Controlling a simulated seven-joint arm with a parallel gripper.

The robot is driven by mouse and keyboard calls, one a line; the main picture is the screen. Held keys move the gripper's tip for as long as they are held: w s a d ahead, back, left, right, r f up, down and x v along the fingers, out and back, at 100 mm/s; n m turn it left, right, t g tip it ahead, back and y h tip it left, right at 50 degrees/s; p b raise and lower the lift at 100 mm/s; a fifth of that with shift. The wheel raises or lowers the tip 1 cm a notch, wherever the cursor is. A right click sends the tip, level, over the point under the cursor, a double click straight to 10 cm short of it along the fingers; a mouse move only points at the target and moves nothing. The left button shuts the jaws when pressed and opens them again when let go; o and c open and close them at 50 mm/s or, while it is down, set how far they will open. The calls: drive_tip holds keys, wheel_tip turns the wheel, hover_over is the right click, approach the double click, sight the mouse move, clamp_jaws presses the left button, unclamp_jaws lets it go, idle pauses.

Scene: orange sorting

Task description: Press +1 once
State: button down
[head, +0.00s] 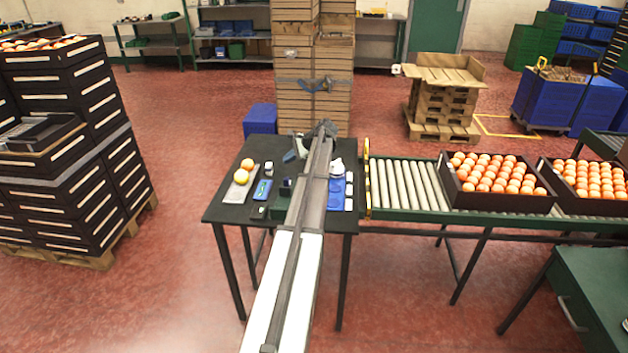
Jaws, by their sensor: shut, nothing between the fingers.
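No "+1" label can be read at this size. A small blue device with a green patch (262,190) lies on the dark table (225,212), left of my arm. Blue pads with small white blocks (348,190) lie right of my arm. My arm reaches from the bottom over the middle of the table and hides part of it. My gripper (325,130) is at the arm's far end, near the table's back edge. It is shut and empty; its fingertips are small and hard to make out. I cannot tell how high it is above the table.
A roller conveyor (405,187) with dark crates of oranges (453,192) adjoins on the right. Stacked wooden crates (298,95) stand behind the table. Black crates (75,85) stand far left.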

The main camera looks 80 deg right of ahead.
drive_tip(key=s+d+r+m, duration=0.1)
drive_tip(key=s+r, duration=0.1)
drive_tip(key=s, duration=0.8)
drive_tip(key=shift+d+r+h, duration=0.3)
drive_tip(key=shift+r+h, duration=0.05)
drive_tip(key=shift+h, duration=0.05)
drive_tip(key=shift+f, duration=0.1)
drive_tip(key=shift+f, duration=4.3)
drive_tip(key=shift+f, duration=0.25)
drive_tip(key=shift+f, duration=0.2)
drive_tip(key=shift+f, duration=0.5)
drive_tip(key=shift+r, duration=0.95)
